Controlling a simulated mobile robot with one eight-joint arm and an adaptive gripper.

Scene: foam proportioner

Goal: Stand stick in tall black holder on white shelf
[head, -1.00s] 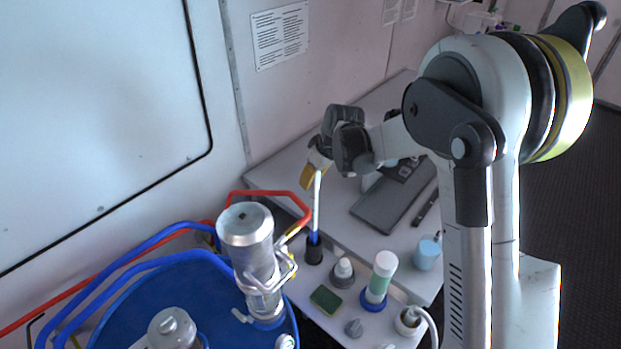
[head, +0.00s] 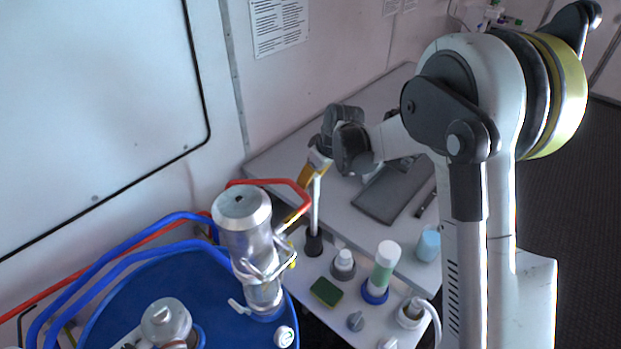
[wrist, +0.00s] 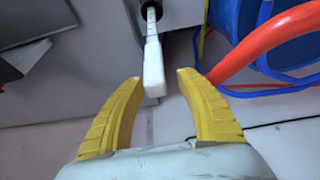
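The white stick (head: 315,205) stands nearly upright with its lower end in the tall black holder (head: 314,245) on the white shelf (head: 330,318). In the wrist view the stick's free end (wrist: 154,72) lies between and just ahead of the yellow fingertips of my gripper (wrist: 158,80). There are gaps on both sides, so my gripper is open and not holding it. The black holder shows in part at the top of the wrist view (wrist: 147,4). In the head view my gripper (head: 314,174) is at the stick's top. The stick's lowest part is hidden inside the holder.
A blue drum (head: 185,265) with a metal cylinder (head: 244,215) stands left of the holder. A red pipe (head: 265,182) passes close to the stick. A grey-capped bottle (head: 343,264), sponge (head: 326,291) and green-white bottle (head: 383,268) share the shelf.

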